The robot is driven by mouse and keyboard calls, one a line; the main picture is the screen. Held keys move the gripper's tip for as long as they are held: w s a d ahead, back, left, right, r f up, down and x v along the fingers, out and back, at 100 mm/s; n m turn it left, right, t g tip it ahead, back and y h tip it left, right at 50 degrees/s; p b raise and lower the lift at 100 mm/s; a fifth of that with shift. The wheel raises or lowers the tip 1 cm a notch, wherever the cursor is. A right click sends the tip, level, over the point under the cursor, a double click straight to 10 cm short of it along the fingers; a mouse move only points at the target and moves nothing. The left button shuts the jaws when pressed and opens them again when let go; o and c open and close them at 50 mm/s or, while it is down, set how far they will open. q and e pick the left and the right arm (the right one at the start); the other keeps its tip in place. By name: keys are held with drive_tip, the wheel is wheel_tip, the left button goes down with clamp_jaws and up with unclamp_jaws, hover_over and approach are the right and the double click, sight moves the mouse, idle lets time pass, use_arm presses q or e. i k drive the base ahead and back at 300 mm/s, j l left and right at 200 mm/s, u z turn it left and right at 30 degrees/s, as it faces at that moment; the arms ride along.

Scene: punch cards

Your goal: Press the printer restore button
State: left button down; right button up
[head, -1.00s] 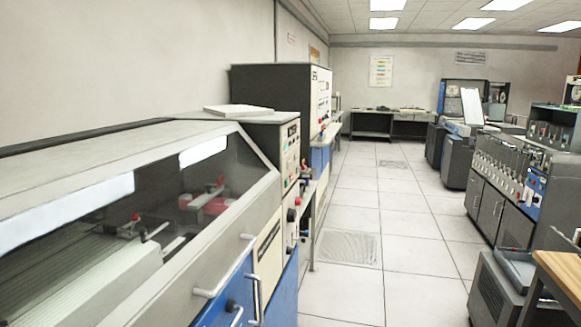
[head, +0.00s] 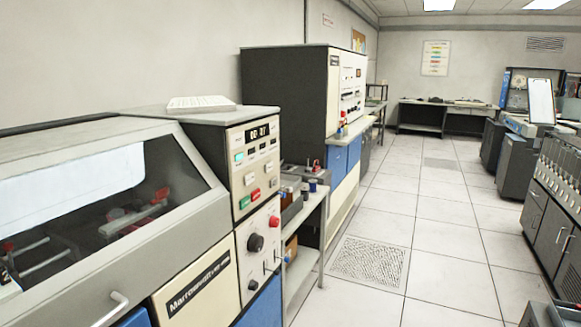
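The printer (head: 185,203) fills the left foreground, a grey cabinet with a tinted window lid. Its cream control panel (head: 263,169) stands at its right end, facing the aisle. Below are a black knob (head: 256,242) and a small red button (head: 274,222). The button labels are too small to read, so I cannot tell which is restore. Neither gripper is in view.
A small side table (head: 305,225) with several items stands just past the printer. A tall dark cabinet (head: 285,100) with a cream front is behind it. The tiled aisle (head: 440,235) is open on the right. Grey machine cabinets (head: 552,215) line the right edge.

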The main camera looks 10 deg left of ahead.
sight(249, 179)
drive_tip(key=i+l, duration=0.3)
drive_tip(key=l, duration=0.15)
drive_tip(key=i+l+u, duration=0.1)
drive_tip(key=i+l, duration=0.25)
drive_tip(key=l, duration=0.15)
drive_tip(key=i+l, duration=0.3)
drive_tip(key=l, duration=0.15)
